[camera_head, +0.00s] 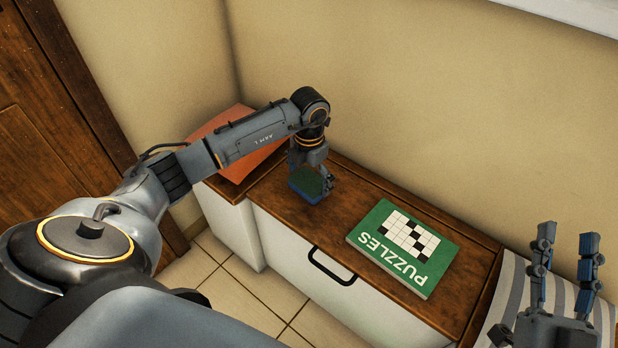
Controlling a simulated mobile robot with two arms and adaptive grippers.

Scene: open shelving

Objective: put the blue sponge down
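The blue sponge (309,196) has a dark green top and a blue lower side. It is at my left gripper (309,178), over the left part of the brown wooden cabinet top (290,215). The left gripper points down with its fingers on either side of the sponge, and appears closed on it. Whether the sponge touches the wood or hangs just above it, I cannot tell. My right gripper (568,262) is at the lower right, fingers pointing up and apart, with nothing between them.
A green puzzle book (436,259) lies on the cabinet top right of the sponge. An orange-red flat item (245,165) lies at the left end, partly behind my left arm. A striped cushion or cloth (508,285) is at the right. Bare wood lies between sponge and book.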

